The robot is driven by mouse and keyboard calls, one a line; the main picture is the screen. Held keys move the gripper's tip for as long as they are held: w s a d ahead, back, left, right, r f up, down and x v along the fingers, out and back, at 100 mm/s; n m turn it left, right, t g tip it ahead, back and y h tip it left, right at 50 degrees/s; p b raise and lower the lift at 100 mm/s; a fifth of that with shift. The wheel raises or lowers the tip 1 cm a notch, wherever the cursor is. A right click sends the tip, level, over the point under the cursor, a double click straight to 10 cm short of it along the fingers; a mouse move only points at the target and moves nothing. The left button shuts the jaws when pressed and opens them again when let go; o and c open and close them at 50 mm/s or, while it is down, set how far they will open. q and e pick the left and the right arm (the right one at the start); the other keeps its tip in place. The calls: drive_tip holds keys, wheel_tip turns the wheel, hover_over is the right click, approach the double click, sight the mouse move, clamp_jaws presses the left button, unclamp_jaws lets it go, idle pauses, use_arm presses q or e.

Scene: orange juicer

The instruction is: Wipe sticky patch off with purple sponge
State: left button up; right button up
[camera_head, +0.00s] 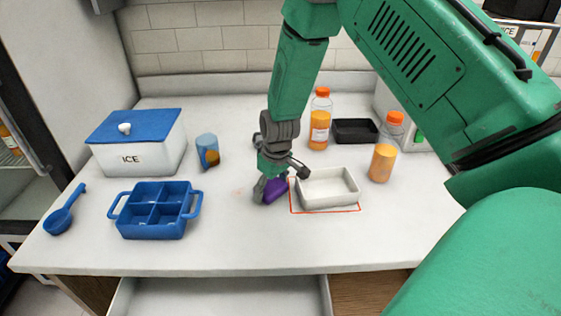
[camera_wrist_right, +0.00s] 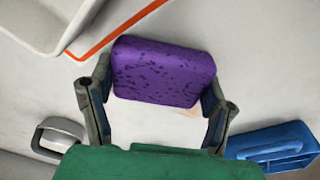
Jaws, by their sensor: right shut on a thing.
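The purple sponge (camera_head: 277,188) is held between the fingers of my right gripper (camera_head: 271,189), low over the middle of the white counter. In the right wrist view the dark-speckled sponge (camera_wrist_right: 163,72) sits across the fingertips, with a finger on either side. Whether it touches the counter is hard to tell. A faint orange-brown sticky patch (camera_head: 238,192) shows on the counter just left of the gripper. In the right wrist view a bit of the patch (camera_wrist_right: 188,111) shows beside the sponge's lower edge. My left gripper is not in view.
A white tray (camera_head: 328,203) inside a red outline stands close right of the sponge. A blue divided tray (camera_head: 152,232), blue scoop (camera_head: 58,221), ice box (camera_head: 139,158) and blue-topped cup (camera_head: 207,148) are left. Orange bottles (camera_head: 319,127) stand behind. The front counter is clear.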

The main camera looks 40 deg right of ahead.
wheel_tip(320, 180, up, 2)
drive_tip(key=shift+s+d+r+p, duration=0.1)
drive_tip(key=shift+s+p, duration=0.05)
drive_tip(key=shift+p, duration=0.65)
drive_tip(key=r+p, duration=0.1)
drive_tip(key=a+r+p, duration=0.2)
drive_tip(key=shift+r, duration=0.7)
drive_tip(key=shift+d+r+p, duration=0.6)
drive_tip(key=shift+d+p, duration=0.3)
drive_tip(key=shift+p, duration=0.15)
drive_tip(key=shift+d, duration=0.15)
drive_tip(key=shift+a+r, duration=0.1)
drive_tip(key=shift+a, duration=0.4)
drive_tip(key=shift+a+r, duration=0.15)
drive_tip(key=shift+a, duration=0.35)
drive_tip(key=shift+w, duration=0.2)
